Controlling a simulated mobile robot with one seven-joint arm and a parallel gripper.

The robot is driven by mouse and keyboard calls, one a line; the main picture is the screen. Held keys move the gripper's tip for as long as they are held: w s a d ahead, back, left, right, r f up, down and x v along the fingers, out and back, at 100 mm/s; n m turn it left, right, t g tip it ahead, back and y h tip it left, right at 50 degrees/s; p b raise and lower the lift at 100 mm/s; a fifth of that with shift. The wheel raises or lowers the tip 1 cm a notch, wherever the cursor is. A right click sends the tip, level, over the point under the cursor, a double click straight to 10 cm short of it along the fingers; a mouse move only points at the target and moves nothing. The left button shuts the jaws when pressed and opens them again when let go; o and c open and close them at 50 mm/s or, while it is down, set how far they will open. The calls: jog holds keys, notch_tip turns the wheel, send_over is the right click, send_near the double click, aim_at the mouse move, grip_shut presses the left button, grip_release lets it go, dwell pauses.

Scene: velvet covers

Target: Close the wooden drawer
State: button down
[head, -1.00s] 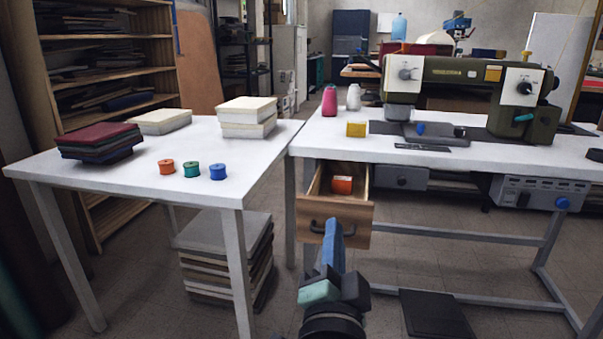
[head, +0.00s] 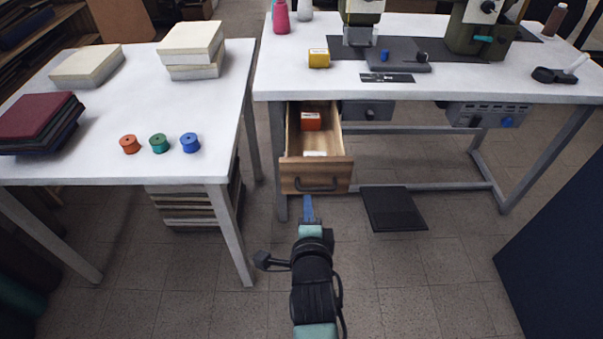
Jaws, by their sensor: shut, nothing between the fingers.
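The wooden drawer (head: 316,177) stands pulled out under the sewing table, with a dark handle on its front. Inside it lie an orange box (head: 311,121) toward the back and a small pale item (head: 315,153) near the front. My gripper (head: 308,204) is shut and empty, its blue fingers pointing toward the drawer front.
The white sewing table (head: 450,88) carries sewing machines and a yellow box (head: 319,58). A second white table (head: 120,112) on the left holds thread spools and stacked covers. A foot pedal (head: 393,208) lies on the floor right of the drawer. A dark panel (head: 560,255) stands at right.

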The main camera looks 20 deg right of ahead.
aim_at(305, 175)
jog(key=b+x, duration=0.2)
jog(key=x, duration=0.7)
jog(key=shift+b, duration=0.35)
